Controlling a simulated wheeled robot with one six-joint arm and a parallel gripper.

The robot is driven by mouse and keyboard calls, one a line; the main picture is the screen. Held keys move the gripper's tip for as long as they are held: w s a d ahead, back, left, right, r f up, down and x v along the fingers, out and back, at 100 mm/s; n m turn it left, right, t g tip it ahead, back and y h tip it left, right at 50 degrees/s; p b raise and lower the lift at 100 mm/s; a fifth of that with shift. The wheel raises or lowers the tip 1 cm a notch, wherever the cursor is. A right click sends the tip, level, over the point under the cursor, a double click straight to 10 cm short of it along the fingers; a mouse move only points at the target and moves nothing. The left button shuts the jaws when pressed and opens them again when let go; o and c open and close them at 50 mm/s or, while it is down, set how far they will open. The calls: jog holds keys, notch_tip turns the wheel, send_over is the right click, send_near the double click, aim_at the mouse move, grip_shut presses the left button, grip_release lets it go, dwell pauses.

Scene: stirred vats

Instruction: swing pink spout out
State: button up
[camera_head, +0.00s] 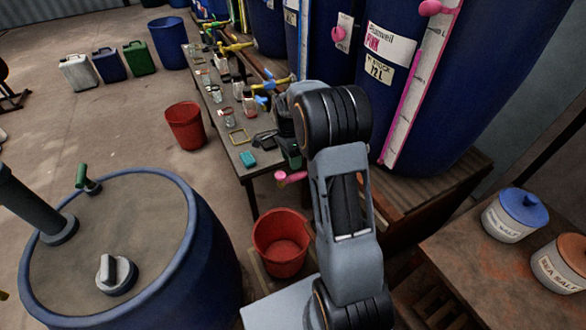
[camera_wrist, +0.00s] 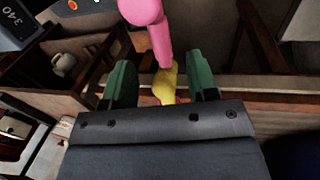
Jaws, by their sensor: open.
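The pink spout (camera_head: 290,178) shows in the head view as a small pink piece just below my gripper (camera_head: 292,158), near the vat labelled PINK (camera_head: 390,47). The arm hides the rest of it. In the wrist view the pink spout (camera_wrist: 158,38) comes in from the top, rounded at its upper end, and meets a yellow part (camera_wrist: 165,86). My gripper (camera_wrist: 161,80) is open, with one green finger on each side of that yellow part. Gaps show on both sides. I cannot tell how deep the spout sits between the fingers.
A narrow bench (camera_head: 236,148) with jars and small tools runs away to the left of my arm. A red bucket (camera_head: 281,252) stands below, and another red bucket (camera_head: 185,126) is farther back. A blue drum (camera_head: 120,230) fills the lower left. Salt jars (camera_head: 514,217) stand at right.

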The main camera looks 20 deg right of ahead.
notch_tip(320, 180, up, 7)
jog(key=w, duration=0.1)
jog(key=shift+w+p, duration=0.15)
jog(key=shift+p, duration=0.25)
jog(key=shift+f, duration=0.1)
